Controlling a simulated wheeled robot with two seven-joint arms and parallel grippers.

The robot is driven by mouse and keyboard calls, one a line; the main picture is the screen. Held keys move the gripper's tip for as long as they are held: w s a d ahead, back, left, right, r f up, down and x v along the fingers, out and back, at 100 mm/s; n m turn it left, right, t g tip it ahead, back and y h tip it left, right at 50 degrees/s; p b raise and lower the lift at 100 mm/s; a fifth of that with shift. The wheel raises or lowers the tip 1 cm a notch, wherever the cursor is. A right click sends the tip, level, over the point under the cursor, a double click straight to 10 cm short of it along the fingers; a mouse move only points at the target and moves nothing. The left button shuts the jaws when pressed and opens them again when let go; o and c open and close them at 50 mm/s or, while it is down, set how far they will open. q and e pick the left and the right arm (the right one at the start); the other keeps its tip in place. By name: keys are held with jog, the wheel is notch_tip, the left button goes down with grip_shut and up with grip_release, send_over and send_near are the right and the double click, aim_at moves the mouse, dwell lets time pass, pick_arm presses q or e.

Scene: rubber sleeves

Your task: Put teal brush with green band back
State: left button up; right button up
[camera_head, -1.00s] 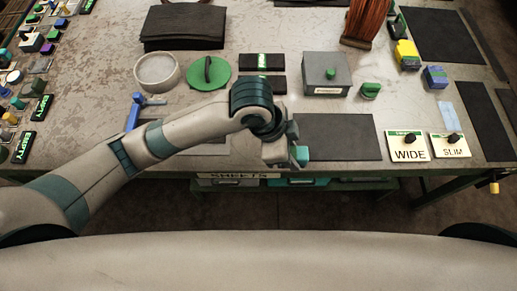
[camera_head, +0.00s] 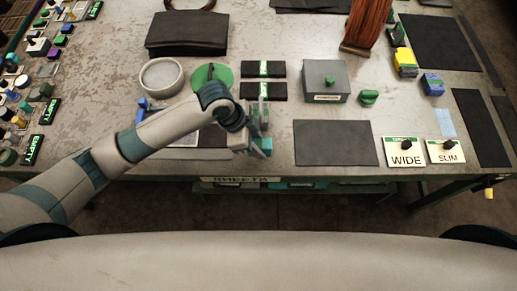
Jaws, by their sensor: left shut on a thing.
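My left gripper (camera_head: 256,143) is low over the front part of the table, left of a dark flat mat (camera_head: 336,143). It is shut on a small teal thing (camera_head: 265,147), which looks like the teal brush. Most of it is hidden by the gripper, and I cannot make out a green band on it. My right gripper is not in view.
A grey box with a green knob (camera_head: 326,80) stands to the right. WIDE (camera_head: 404,152) and SLIM (camera_head: 446,151) plates lie at the front right. A round grey dish (camera_head: 162,77) is at the left.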

pick_arm(q)
jog(key=shift+f+p, duration=0.8)
jog(key=shift+f, duration=1.2)
jog(key=o, duration=1)
jog(key=shift+f, duration=0.1)
